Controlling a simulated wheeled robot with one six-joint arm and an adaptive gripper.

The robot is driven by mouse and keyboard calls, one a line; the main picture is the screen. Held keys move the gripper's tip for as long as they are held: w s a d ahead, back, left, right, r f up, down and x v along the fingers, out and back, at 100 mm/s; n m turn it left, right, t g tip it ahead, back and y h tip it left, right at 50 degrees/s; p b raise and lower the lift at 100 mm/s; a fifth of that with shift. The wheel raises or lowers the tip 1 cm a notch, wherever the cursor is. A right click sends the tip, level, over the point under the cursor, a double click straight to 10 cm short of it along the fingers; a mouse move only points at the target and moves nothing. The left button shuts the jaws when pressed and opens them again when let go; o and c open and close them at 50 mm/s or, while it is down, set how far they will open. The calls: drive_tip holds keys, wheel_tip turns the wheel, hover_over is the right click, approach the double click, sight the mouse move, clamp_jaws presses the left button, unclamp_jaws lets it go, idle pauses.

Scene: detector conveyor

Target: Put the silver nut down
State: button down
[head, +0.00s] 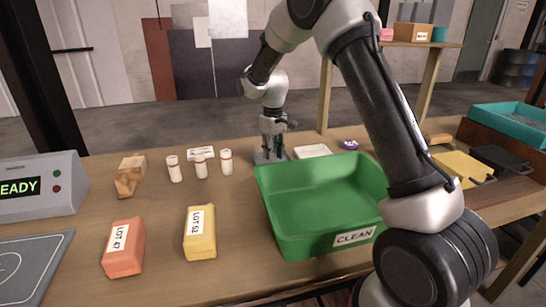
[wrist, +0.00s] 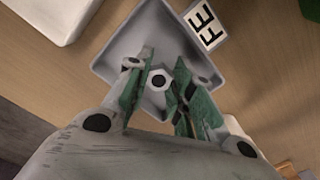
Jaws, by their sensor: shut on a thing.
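The silver nut (wrist: 159,81) is a small hexagonal ring with a dark hole, seen in the wrist view between my fingertips. My gripper (wrist: 163,73) is shut on it, its green-lined fingers on either side. Below it is a grey square dish (wrist: 122,42) with a white label (wrist: 206,25) reading "FE". I cannot tell whether the nut touches the dish. In the head view my gripper (head: 271,151) points down at the grey dish (head: 260,158), behind the green bin. The nut is not visible there.
The green bin (head: 322,243), labelled CLEAN, stands in front of the dish. White bottles (head: 200,167) stand to its left, and a white dish (head: 313,151) lies to its right. Red (head: 124,258) and yellow (head: 200,245) lot blocks lie at the front left.

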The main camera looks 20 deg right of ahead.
drive_tip(key=shift+f, duration=0.85)
drive_tip(key=c, duration=1.2)
unclamp_jaws()
drive_tip(key=shift+f, duration=0.1)
drive_tip(key=shift+c, duration=0.2)
